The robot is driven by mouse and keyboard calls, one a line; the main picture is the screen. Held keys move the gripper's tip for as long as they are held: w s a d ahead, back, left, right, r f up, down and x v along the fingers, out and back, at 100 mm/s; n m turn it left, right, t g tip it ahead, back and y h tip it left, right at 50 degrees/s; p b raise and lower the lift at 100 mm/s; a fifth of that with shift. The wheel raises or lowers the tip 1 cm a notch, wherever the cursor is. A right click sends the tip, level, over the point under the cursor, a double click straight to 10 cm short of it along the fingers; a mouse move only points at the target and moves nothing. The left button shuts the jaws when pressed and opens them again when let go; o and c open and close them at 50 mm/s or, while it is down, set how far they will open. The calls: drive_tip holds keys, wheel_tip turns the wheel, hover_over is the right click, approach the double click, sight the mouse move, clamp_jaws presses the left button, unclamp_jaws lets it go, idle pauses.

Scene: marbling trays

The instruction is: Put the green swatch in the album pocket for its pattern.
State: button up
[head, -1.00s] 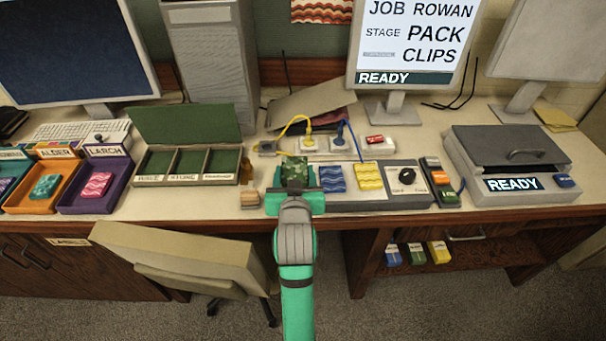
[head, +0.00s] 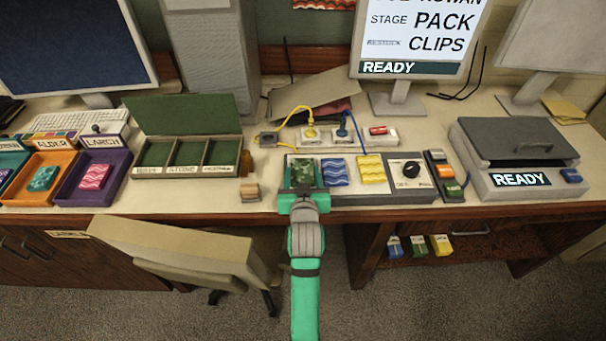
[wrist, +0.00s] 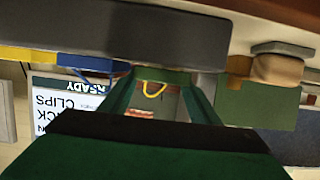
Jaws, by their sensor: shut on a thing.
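The green swatch (head: 303,174) has a mottled camouflage-like pattern. It sits at the left end of the grey panel, left of a blue wavy swatch (head: 334,172) and a yellow wavy swatch (head: 371,169). My gripper (head: 304,194) is shut on the green swatch from the front; I cannot tell whether the swatch touches the panel. In the wrist view, a green edge (wrist: 163,75) shows between the fingers. The album (head: 190,173) stands open to the left, with three green pockets that look empty. Its labels seem to read WAVE, STONE and a blurred third word.
A small wooden stamp-like block (head: 250,192) stands between album and panel. The grey panel (head: 400,197) has a black knob. A power strip (head: 375,138) with yellow and blue cables lies behind. Coloured trays (head: 117,192) are at left, a grey press (head: 515,160) at right. A chair (head: 170,248) stands in front.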

drive_tip(key=shift+f, duration=0.1)
drive_tip(key=o, duration=1)
drive_tip(key=shift+w, duration=0.1)
